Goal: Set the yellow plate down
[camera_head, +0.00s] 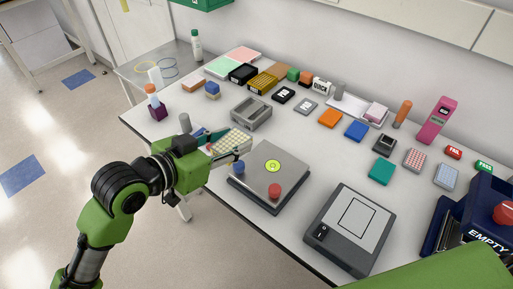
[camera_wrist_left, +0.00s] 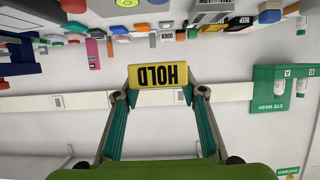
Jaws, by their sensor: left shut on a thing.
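The yellow plate (camera_head: 233,140) shows in the head view as a pale yellow block with rows of wells. In the left wrist view, its yellow side (camera_wrist_left: 158,75) reads HOLD upside down. My left gripper (camera_head: 224,146) is shut on the plate, and its two fingertips (camera_wrist_left: 158,92) sit at the plate's opposite ends. The plate is over the table near the back left corner of a grey device with a yellow-green disc (camera_head: 272,166). I cannot tell its exact height. My right gripper is not in view.
A grey device with a square outline (camera_head: 349,223) stands front centre. Coloured blocks, including an orange one (camera_head: 330,118) and a blue one (camera_head: 356,131), lie across the table (camera_head: 325,165). A blue EMPTY bin (camera_head: 484,215) is at right.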

